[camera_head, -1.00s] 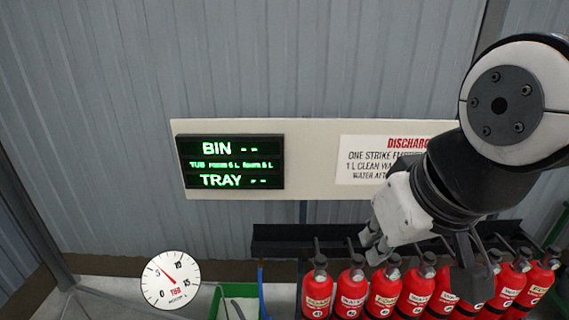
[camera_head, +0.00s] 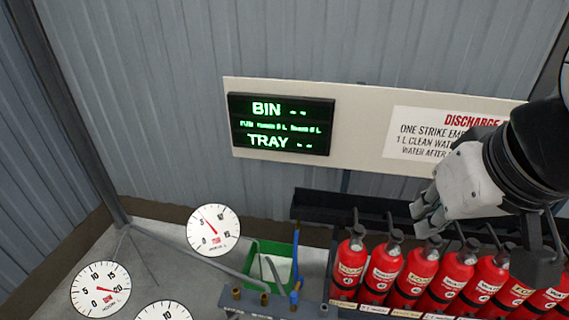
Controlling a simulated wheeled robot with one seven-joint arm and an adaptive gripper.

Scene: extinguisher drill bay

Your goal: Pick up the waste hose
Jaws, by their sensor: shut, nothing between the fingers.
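My gripper (camera_head: 424,217) is at the right, pointing down and left, in front of the wall and above the row of extinguishers. Its fingers are shut and hold nothing. A blue hose (camera_head: 296,265) stands upright by the right side of a green tub (camera_head: 250,278). A grey hose or pipe (camera_head: 205,262) runs from the left to brass fittings on a dark bench (camera_head: 310,307). No label shows which of these is the waste hose. My gripper is well to the right of both and touches neither. The lower part of the bench is cut off.
Several red extinguishers (camera_head: 382,268) stand in a row below my gripper. Round dials (camera_head: 213,231) stand at lower left. A display (camera_head: 281,125) and a notice board (camera_head: 365,130) hang on the wall. Grey floor (camera_head: 165,243) shows at the left.

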